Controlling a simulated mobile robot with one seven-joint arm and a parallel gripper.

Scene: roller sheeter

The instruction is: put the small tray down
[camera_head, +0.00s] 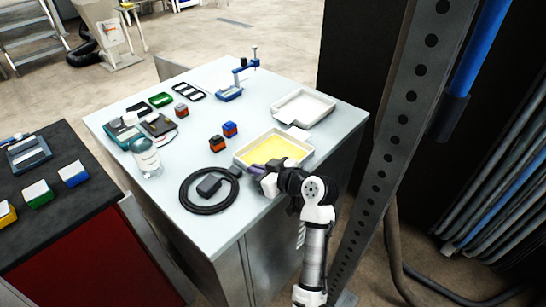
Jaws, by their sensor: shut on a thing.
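The small tray (303,161) is a shallow pale tray with a yellow inside, near the right front edge of the light grey worktop. My gripper (261,172) is at its near edge and is shut on it. The tray looks about level. I cannot tell whether its underside touches the worktop or is slightly above it. My gripper and wrist hide part of its near rim.
A second white tray (318,120) lies behind it. A black coiled cable (208,209) lies left of my gripper. Small orange and blue blocks (230,129), a clear jar (147,158) and a blue clamp stand (231,93) share the worktop (195,92). A perforated post (395,130) rises at right.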

